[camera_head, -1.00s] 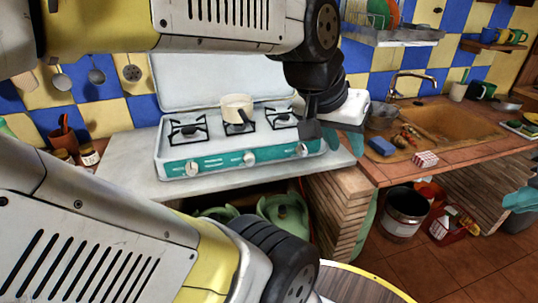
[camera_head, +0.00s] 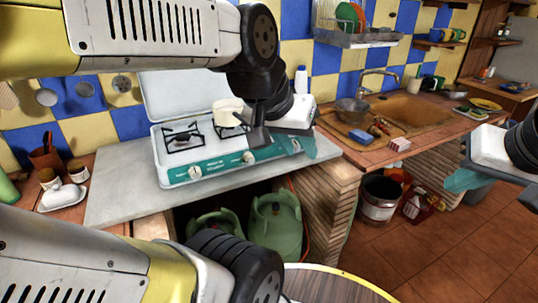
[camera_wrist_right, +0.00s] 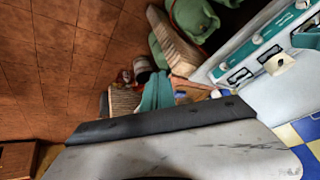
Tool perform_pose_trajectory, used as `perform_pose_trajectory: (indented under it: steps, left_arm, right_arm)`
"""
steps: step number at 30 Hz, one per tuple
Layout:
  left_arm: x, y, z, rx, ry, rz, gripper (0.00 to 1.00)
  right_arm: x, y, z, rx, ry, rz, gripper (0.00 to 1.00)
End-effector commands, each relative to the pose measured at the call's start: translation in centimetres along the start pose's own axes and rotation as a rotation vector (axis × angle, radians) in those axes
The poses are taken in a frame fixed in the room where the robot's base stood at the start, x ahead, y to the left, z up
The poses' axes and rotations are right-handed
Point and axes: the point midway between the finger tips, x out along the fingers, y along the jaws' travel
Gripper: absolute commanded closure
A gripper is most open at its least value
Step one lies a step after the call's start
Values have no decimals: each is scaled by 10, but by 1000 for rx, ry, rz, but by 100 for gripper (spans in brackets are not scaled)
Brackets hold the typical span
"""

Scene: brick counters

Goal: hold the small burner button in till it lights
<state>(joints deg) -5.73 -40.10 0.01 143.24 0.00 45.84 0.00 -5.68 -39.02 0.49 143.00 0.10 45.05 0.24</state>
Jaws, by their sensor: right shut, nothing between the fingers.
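The white stove with a teal front panel (camera_head: 220,166) stands on the counter, lid raised. Two white knobs, the left one (camera_head: 195,172) and the middle one (camera_head: 247,157), show plainly. My left gripper (camera_head: 308,147) is at the right end of the panel, its teal fingers overlapping the right knob's area. I cannot tell whether it touches, or whether it is open. The small burner button cannot be made out, and no flame shows. My right gripper (camera_head: 464,179) is shut and empty, out over the floor at the right. Its teal fingers (camera_wrist_right: 157,92) show in the right wrist view.
A cream pot (camera_head: 228,112) sits on the stove. Green gas bottles (camera_head: 275,222) stand beneath the counter. A sink (camera_head: 415,108) lies to the right. A metal bucket (camera_head: 378,198) stands on the floor below. A round table edge (camera_head: 340,285) is in front.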

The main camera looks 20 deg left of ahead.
Motion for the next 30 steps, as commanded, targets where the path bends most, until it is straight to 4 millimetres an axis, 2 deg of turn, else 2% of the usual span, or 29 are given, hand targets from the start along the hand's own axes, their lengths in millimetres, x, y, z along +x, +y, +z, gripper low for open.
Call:
perform_pose_trajectory:
  steps: [5,9,14,19,24,27,30]
  left_arm:
    - [0,0,0,0,0,0,66]
    - [0,0,0,0,0,0,66]
    - [0,0,0,0,0,0,66]
    - [0,0,0,0,0,0,66]
    - [0,0,0,0,0,0,66]
    - [0,0,0,0,0,0,66]
    - [0,0,0,0,0,0,66]
  right_arm:
    - [37,-22,-27,-24,-29,-7,100]
    - [93,-58,-53,-49,-56,-46,100]
    - [164,-112,-66,-51,-89,-132,100]
    - [236,-178,-57,-9,-134,-260,100]
    - [295,-248,-33,92,-187,-402,100]
    - [319,-284,-18,168,-215,-476,100]
    - [334,-312,-6,241,-238,-531,100]
